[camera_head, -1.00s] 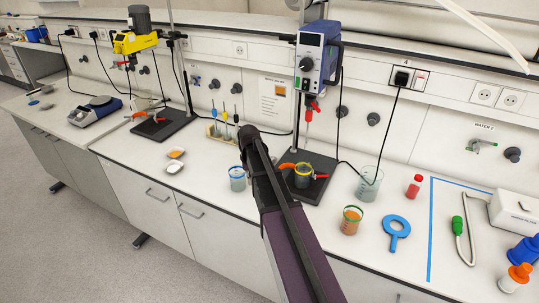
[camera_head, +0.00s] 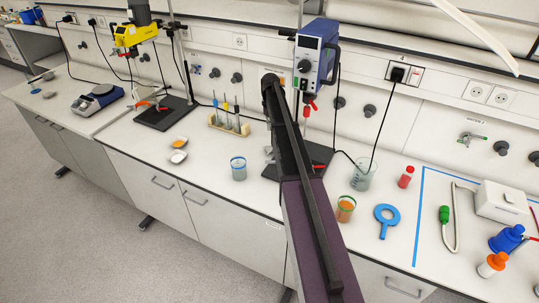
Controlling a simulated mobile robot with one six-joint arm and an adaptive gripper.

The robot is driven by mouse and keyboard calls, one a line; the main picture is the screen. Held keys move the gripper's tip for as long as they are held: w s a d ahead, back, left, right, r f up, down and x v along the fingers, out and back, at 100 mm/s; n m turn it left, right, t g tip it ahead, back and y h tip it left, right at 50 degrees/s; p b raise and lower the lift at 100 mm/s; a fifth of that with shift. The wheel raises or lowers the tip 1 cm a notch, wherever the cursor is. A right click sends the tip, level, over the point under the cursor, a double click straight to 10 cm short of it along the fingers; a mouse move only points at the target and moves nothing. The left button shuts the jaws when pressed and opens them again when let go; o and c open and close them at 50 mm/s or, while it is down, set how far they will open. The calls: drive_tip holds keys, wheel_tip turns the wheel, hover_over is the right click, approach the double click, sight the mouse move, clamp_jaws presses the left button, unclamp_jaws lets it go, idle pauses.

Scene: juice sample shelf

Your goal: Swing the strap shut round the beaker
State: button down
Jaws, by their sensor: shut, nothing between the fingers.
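My arm reaches up through the middle of the picture and covers the beaker and its strap at the right-hand stirrer stand. Neither shows now, so I cannot tell how the strap sits round the beaker. The stand's dark base plate (camera_head: 320,154) shows on both sides of my arm. A small grey part shows just left of the arm, above the plate; I cannot tell what it is. My gripper is hidden behind the arm. The blue and white stirrer head (camera_head: 317,52) is above the plate.
A blue-rimmed beaker (camera_head: 238,169) stands left of my arm. To the right are an amber-filled beaker (camera_head: 345,208), a larger glass beaker (camera_head: 363,176), a red-capped bottle (camera_head: 406,177) and a blue ring tool (camera_head: 386,217). A tube rack (camera_head: 229,126) stands behind left.

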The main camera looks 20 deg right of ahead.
drive_tip(key=shift+f, duration=0.1)
drive_tip(key=b+x, duration=1)
drive_tip(key=shift+s+a+f+b, duration=0.25)
drive_tip(key=shift+s, duration=0.3)
drive_tip(key=shift+s+a+f+b, duration=0.25)
drive_tip(key=shift+s+a, duration=0.05)
drive_tip(key=shift+s, duration=0.2)
drive_tip(key=shift+s+a+f+b, duration=0.25)
drive_tip(key=shift+s, duration=0.3)
drive_tip(key=shift+a, duration=0.1)
drive_tip(key=shift+s+d, duration=0.2)
drive_tip(key=shift+d, duration=0.1)
